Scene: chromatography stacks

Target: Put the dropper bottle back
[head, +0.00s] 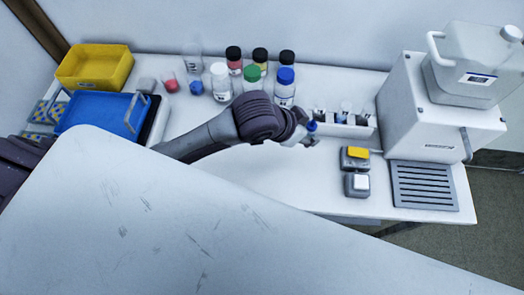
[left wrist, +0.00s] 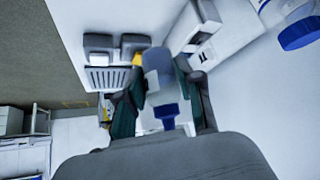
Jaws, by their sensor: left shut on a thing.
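My left gripper (head: 306,134) reaches in from the left over the bench and is shut on the dropper bottle. In the head view only a small blue part of the dropper bottle (head: 311,126) shows at the fingertips. In the left wrist view the dropper bottle (left wrist: 167,115) shows its blue part and a pale body between the two dark fingers of the left gripper (left wrist: 160,95). A white rack (head: 352,131) with several small bottles stands just right of the gripper. My right gripper is not in view.
A white machine (head: 415,110) with a jug (head: 475,65) stands right. Several capped bottles, including a blue-capped one (head: 284,92), stand behind the arm. A blue tray (head: 100,112) is left.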

